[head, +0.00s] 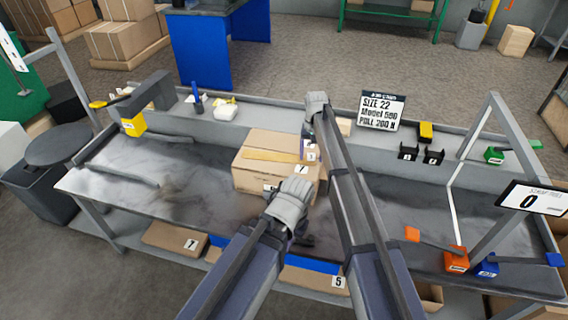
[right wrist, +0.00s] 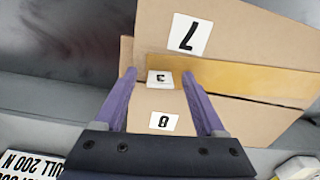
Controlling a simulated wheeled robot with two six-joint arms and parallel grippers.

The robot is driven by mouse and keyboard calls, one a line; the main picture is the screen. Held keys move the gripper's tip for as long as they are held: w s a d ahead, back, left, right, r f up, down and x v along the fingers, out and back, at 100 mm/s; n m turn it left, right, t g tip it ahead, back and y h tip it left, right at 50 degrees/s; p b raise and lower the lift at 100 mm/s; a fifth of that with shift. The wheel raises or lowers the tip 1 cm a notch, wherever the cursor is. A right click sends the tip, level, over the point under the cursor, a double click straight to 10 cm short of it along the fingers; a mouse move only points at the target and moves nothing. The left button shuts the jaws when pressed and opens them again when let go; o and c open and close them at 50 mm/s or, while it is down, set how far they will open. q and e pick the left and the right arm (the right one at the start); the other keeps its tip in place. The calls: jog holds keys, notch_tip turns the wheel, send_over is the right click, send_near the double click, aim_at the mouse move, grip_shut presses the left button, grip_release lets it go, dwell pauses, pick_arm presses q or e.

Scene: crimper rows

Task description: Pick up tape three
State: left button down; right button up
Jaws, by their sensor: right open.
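A white tag reading 3 (head: 311,156) shows beside the cardboard box in the head view. In the right wrist view, a small pale piece with the 3 tag (right wrist: 160,78) lies against the cardboard, between the fingertips. I cannot tell the full shape of the tape from this. My right gripper (right wrist: 158,74) is open, its two purple fingers on either side of that piece; whether they touch it is unclear. In the head view the right gripper (head: 306,147) is partly hidden by my arm. My left gripper (head: 303,241) is dark and mostly hidden by my left arm, low before the box.
The cardboard box (head: 248,182) bears a 7 tag and a yellow strip; a tag reading 8 (right wrist: 163,121) is near my right wrist. A sign (head: 382,108), black holders (head: 408,153) and a grey frame (head: 482,125) stand to the right. The bench's left side is mostly clear.

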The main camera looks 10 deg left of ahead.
grip_shut()
dwell(0.7)
